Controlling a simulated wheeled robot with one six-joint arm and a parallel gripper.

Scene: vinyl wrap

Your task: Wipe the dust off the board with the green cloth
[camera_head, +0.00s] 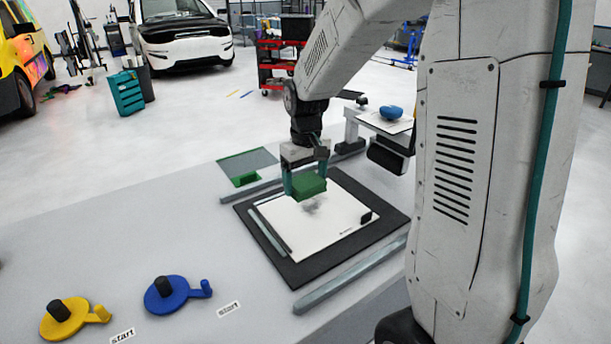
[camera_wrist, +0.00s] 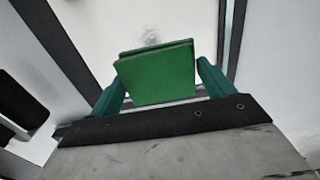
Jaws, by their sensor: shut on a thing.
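The white board (camera_head: 338,221) lies on a black mat (camera_head: 298,275) on the grey table. A grey dust smudge (camera_head: 313,208) shows near its middle. It also shows in the wrist view (camera_wrist: 151,38), just beyond the cloth. My gripper (camera_head: 306,184) is shut on the folded green cloth (camera_head: 309,187), over the far left part of the board. In the wrist view the green cloth (camera_wrist: 157,75) sits between the two teal fingers. I cannot tell whether the cloth touches the board.
A grey-green tray (camera_head: 262,157) with a green piece lies behind the board. Grey rails (camera_head: 350,275) flank the mat. Yellow (camera_head: 62,318) and blue (camera_head: 172,295) crank-like discs lie at the front left. A blue object (camera_head: 391,112) rests on a white plate at the back right.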

